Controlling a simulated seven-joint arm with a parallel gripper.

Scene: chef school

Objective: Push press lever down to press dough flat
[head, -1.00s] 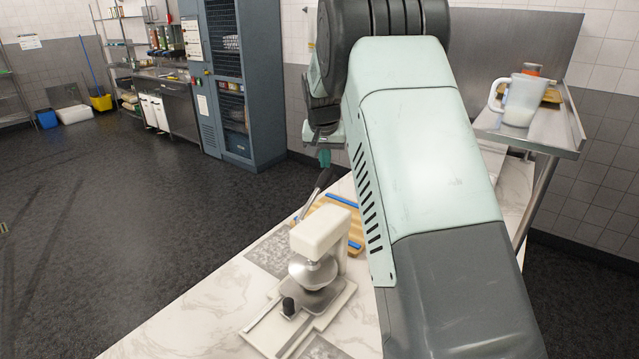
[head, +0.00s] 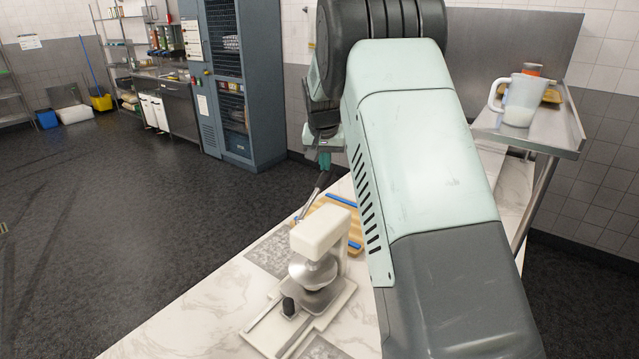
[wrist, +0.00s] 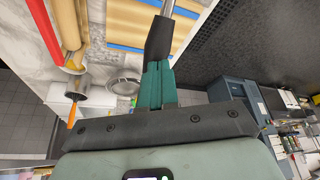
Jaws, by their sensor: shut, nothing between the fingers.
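The press lever (head: 322,181) has a black grip on a metal rod and stands tilted beyond the white machine (head: 321,230) in the head view. Its black grip also shows in the wrist view (wrist: 158,38). My gripper (head: 325,159) is at the top end of the grip. In the wrist view its teal fingers (wrist: 158,72) are shut with nothing between them, and their tips meet or overlap the end of the grip. I cannot tell whether they touch it. The lever's lower end is hidden, and no dough can be made out.
A wooden board with blue strips (head: 349,222) lies behind the white machine on the marble counter (head: 215,309). A jug (head: 521,100) stands on a metal shelf at right.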

